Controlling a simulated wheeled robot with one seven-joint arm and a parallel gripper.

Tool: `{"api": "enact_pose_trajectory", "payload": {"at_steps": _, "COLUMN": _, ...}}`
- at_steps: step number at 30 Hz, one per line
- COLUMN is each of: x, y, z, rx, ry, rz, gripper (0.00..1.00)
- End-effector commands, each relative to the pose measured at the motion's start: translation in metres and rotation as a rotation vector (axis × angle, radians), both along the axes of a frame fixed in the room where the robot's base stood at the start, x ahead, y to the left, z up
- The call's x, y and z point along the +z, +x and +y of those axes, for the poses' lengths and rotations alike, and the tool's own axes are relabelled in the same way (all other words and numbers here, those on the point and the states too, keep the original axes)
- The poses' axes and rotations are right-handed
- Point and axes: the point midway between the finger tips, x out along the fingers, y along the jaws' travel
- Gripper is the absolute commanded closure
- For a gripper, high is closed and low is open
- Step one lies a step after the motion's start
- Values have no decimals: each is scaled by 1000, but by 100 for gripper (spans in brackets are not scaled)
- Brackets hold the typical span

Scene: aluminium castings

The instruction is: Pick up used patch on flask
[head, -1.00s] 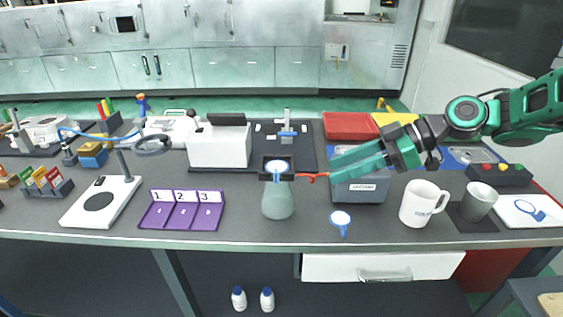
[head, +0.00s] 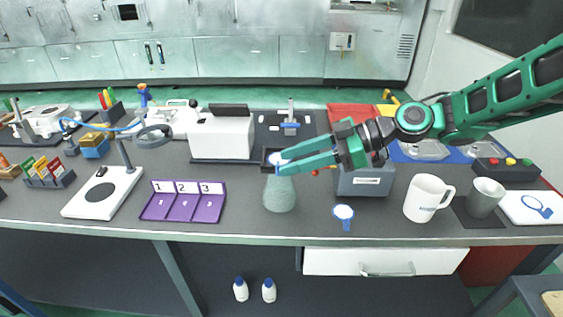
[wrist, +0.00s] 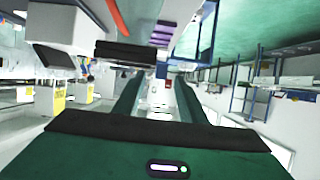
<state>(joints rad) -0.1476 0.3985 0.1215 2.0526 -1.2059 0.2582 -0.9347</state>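The grey-green flask (head: 279,196) stands near the table's front edge in the head view, with a dark square piece around its neck. The used patch, a pale disc with a blue rim (head: 274,159), is at the flask's top, partly covered by my fingertips. My gripper (head: 280,164) reaches in from the right, its two green fingers apart on either side of the patch. In the wrist view my gripper (wrist: 160,92) also shows its fingers spread, with pale shapes between them. I cannot tell whether a finger touches the patch.
A similar blue-rimmed disc (head: 343,212) lies right of the flask. A grey bin (head: 364,184) stands behind it, below my arm. A white mug (head: 424,198) and grey cup (head: 485,197) stand right. A purple numbered tray (head: 183,204) lies left, with clear table between it and the flask.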

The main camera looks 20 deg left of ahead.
Motion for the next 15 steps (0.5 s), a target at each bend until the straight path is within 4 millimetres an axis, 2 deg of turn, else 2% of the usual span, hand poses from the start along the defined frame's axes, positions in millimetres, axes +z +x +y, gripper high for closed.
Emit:
{"api": "enact_pose_trajectory", "payload": {"at_steps": 4, "x": -6, "y": -4, "z": 15, "rx": 1, "ry": 0, "rz": 2, "gripper": 62}}
{"api": "enact_pose_trajectory", "payload": {"at_steps": 13, "x": -8, "y": -4, "z": 18, "rx": -1, "ry": 0, "rz": 1, "gripper": 62}}
{"api": "enact_pose_trajectory", "payload": {"at_steps": 15, "x": -8, "y": -4, "z": 18, "rx": -1, "ry": 0, "rz": 1, "gripper": 79}}
